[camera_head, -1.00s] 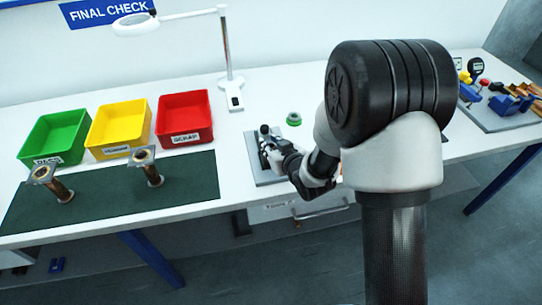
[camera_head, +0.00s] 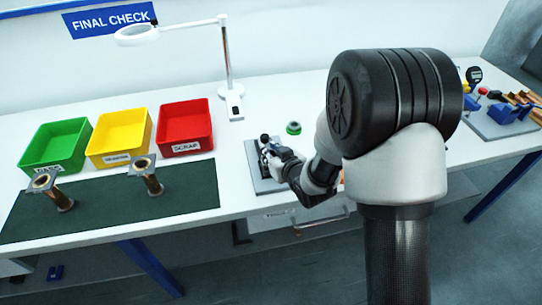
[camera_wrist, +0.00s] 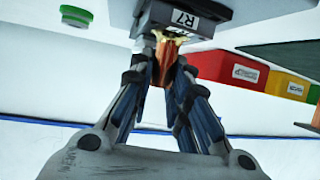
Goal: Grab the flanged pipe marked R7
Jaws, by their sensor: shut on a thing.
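My gripper (camera_wrist: 165,70) is shut on a copper-coloured flanged pipe (camera_wrist: 164,66), with a finger on each side of it. A dark grey block-like part with a white R7 label (camera_wrist: 185,19) is at the pipe's top end in the wrist view. I cannot tell whether this part is the flange or a holder. In the head view my gripper (camera_head: 273,158) is low over a grey board (camera_head: 258,178) on the white table, and the held pipe is hard to make out there. Two other flanged pipes (camera_head: 148,178) (camera_head: 52,190) stand on the dark green mat at left.
Red (camera_head: 185,128), yellow (camera_head: 119,136) and green (camera_head: 54,148) bins stand behind the mat (camera_head: 110,210). A magnifier lamp (camera_head: 231,92) stands beside the red bin. A green ring (camera_head: 293,128) lies behind the board. A tool board (camera_head: 490,124) is at far right.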

